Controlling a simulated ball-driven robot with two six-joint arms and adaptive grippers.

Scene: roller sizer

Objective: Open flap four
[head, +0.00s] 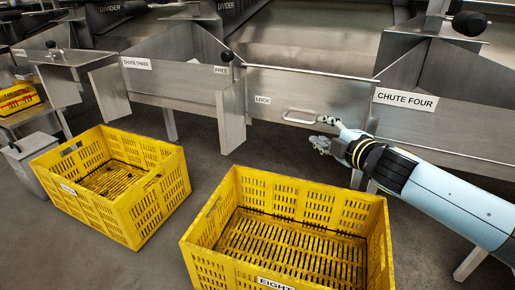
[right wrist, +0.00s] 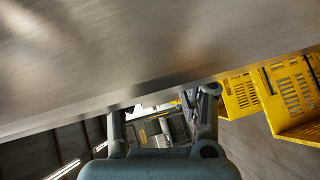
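The steel flap (head: 340,92) beside the "CHUTE FOUR" label (head: 407,100) appears shut, its face standing upright. A pale bar handle (head: 300,117) sits low on it. My right gripper (head: 318,132) is at the handle's right end, with its fingers spread. In the right wrist view, the fingers (right wrist: 160,105) stand apart below a large steel surface (right wrist: 130,50), with nothing visible gripped. I cannot tell whether a finger touches the handle. My left gripper is out of view.
A yellow crate marked "EIGHT" (head: 285,190) stands on the floor below the flap. Another yellow crate (head: 150,190) is to its left. A grey bin (head: 40,150) and a smaller yellow crate (head: 18,101) are at far left. Another black knob (head: 470,23) is at upper right.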

